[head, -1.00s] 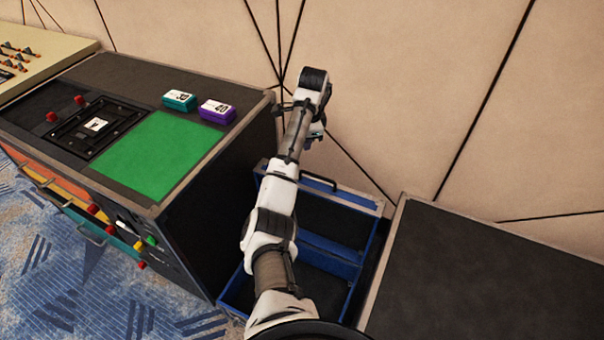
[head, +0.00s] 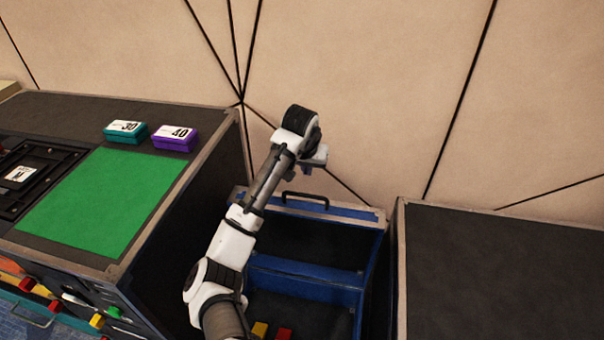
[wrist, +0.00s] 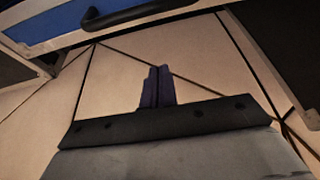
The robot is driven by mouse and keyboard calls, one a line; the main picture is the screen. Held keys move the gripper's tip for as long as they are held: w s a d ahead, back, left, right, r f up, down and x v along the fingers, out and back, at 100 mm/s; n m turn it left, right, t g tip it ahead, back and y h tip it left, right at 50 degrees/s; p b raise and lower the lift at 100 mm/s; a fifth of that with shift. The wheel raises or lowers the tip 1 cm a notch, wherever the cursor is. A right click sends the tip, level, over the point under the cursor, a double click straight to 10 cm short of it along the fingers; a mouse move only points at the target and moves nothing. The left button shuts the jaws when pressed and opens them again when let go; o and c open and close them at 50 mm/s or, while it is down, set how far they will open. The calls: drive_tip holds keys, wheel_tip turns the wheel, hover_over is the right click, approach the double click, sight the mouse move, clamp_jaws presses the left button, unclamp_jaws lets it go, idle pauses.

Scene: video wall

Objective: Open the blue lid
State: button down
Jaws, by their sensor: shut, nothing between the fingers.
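The blue lid (head: 348,212) looks raised at the back of the blue-edged box, with a black handle (head: 305,197) on its top edge. The box's dark inside shows in front of it. In the wrist view, a blue panel (wrist: 50,30) with a black handle (wrist: 140,14) crosses the top. My gripper (head: 312,168) is above and just behind the handle, near the wall, and apart from it. Its two dark fingers (wrist: 157,86) are together with nothing between them. My arm hides the box's left side.
A console with a green pad (head: 100,198), a teal box (head: 126,131) and a purple box (head: 175,138) stands left. A black-topped case (head: 500,270) stands right. The beige wall (head: 400,90) is close behind. Yellow (head: 260,330) and red (head: 284,333) blocks lie inside the box.

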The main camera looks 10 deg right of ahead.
wheel_tip(320, 180, down, 7)
drive_tip(key=s, duration=0.1)
drive_tip(key=shift+a+f, duration=0.15)
drive_tip(key=shift+a, duration=0.15)
drive_tip(key=shift+s, duration=0.1)
idle(0.4)
